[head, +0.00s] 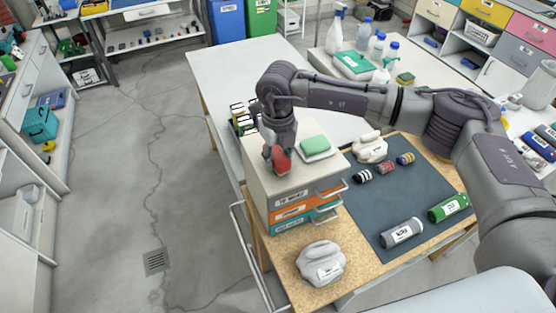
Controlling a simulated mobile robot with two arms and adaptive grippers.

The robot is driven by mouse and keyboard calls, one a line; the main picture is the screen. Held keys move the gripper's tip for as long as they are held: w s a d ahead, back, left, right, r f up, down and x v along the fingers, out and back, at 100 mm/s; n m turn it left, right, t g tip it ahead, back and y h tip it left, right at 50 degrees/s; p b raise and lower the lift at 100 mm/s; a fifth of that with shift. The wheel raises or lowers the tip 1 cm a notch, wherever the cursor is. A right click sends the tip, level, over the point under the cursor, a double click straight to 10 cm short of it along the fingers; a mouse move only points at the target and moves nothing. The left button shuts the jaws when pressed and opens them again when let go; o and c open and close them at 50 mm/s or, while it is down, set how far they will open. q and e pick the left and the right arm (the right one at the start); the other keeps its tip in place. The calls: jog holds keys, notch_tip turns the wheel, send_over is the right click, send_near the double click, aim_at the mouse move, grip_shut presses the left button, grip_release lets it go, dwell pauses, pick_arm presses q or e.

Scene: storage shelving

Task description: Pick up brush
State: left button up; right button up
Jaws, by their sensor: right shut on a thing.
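My right gripper (274,152) points down over the left part of the top of a small drawer unit (262,167). It is shut on a red object (281,162), which shows beside the fingers. The red object is small and partly hidden by the gripper, so I cannot tell for sure that it is the brush, nor whether it touches the top. No other brush is clear to me. My left gripper is not in view.
A green sponge (314,144) on a white block lies to the gripper's right. Behind, a white table (240,72) is largely clear. Spray bottles (334,32) stand farther back.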

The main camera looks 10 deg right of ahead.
notch_tip(320, 180, up, 2)
jog(key=shift+r+b, duration=0.15)
jog(key=shift+b, duration=0.75)
jog(key=s+d+r+b, duration=0.3)
jog(key=d+r, duration=0.4)
jog(key=d, duration=0.4)
jog(key=shift+s+r+b, duration=0.15)
jog(key=shift+r+b, duration=0.25)
jog(key=shift+b, duration=0.45)
jog(key=shift+d, duration=0.1)
